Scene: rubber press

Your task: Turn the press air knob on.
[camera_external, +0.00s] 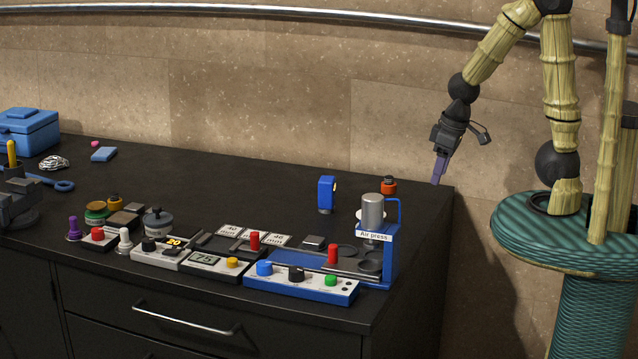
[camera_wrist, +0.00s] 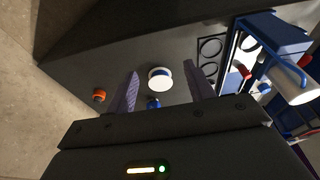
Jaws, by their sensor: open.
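The blue air press (camera_external: 375,250), with its "Air press" label and silver cylinder (camera_external: 373,212), stands at the table's front right. Its white front panel carries a blue knob (camera_external: 264,268), a black knob (camera_external: 297,274) and a green knob (camera_external: 330,281). Which one is the air knob I cannot tell, nor how it is turned. My gripper (camera_external: 437,181) hangs behind and right of the press, above the table's back right corner, clear of the knobs. In the wrist view my gripper (camera_wrist: 160,68) is open and empty, and the press (camera_wrist: 275,42) is at the upper right.
A blue upright device (camera_external: 326,193) and an orange-red capped item (camera_external: 388,185) stand behind the press. A red-topped lever (camera_external: 333,254) rises from the press. Other control boxes (camera_external: 215,265) sit to its left. The table's back middle (camera_external: 230,185) is clear.

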